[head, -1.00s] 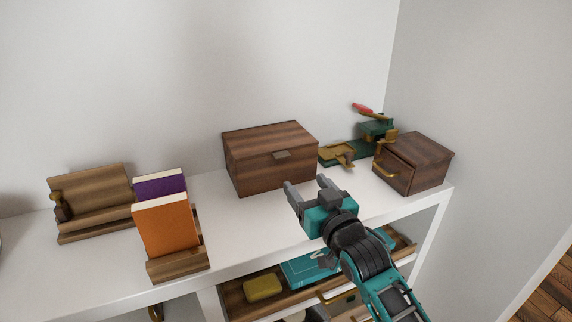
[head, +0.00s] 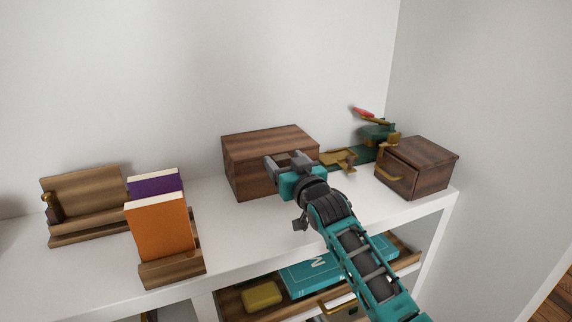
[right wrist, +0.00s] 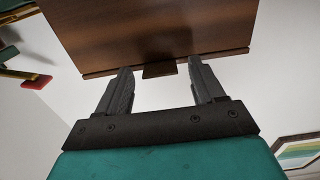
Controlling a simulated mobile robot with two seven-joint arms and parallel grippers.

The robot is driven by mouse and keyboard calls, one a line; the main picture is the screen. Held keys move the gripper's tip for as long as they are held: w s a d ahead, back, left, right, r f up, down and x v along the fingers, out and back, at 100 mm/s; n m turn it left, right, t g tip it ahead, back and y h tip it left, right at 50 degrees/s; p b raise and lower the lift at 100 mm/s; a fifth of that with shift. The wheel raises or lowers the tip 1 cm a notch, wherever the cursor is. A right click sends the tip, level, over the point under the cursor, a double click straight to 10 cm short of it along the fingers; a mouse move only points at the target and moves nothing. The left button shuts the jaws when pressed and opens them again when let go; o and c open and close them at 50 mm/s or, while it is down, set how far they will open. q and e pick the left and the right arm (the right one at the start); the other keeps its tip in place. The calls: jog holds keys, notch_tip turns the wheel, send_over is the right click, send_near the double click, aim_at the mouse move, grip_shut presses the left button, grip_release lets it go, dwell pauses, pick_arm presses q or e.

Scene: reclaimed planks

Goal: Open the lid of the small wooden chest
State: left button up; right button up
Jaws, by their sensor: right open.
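The small wooden chest (head: 245,160) stands on the white shelf against the back wall, its lid shut. My right gripper (head: 285,157) is at the chest's front, near the lid's front edge, and covers the latch tab in the head view. In the right wrist view the chest (right wrist: 150,30) fills the top, and its dark tab (right wrist: 159,70) sits between the open fingers (right wrist: 160,76), just beyond or level with their tips. I cannot tell whether the fingers touch the chest. My left gripper is not in view.
A small drawer box (head: 421,166) with a brass handle and a green device (head: 374,135) stand to the right. An orange book (head: 160,228) and a purple book (head: 153,184) stand in a wooden holder at left. An open drawer (head: 236,300) holds a teal book below.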

jog(key=shift+c, duration=0.2)
grip_shut()
dwell(0.4)
